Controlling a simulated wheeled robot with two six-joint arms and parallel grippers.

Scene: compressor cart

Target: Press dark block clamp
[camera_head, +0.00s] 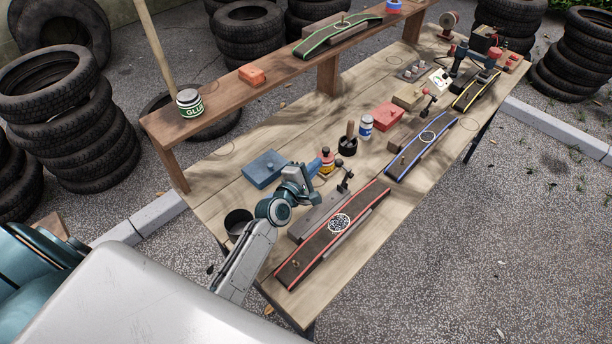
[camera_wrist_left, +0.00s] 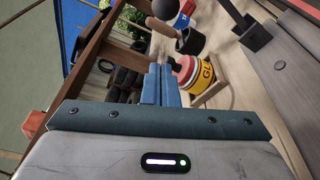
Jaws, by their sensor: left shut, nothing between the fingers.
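A dark clamp (camera_head: 345,180) with a black handle stands at the far end of a grey block (camera_head: 313,218), beside the red-edged dark curved board (camera_head: 310,250). In the left wrist view a black lever part of it (camera_wrist_left: 252,36) shows at upper right, over the grey block (camera_wrist_left: 283,60). My left gripper (camera_head: 317,166) is just left of the clamp, above the table, near a yellow-and-red glue bottle (camera_head: 327,160). Its blue fingers (camera_wrist_left: 160,84) are together and empty, apart from the clamp. My right gripper is in neither view.
The glue bottle (camera_wrist_left: 197,74) and a black cup (camera_head: 347,146) stand close by. A blue box (camera_head: 264,169) and a dark round tin (camera_head: 238,221) are left of my arm. A raised shelf (camera_head: 220,101) runs along the back.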

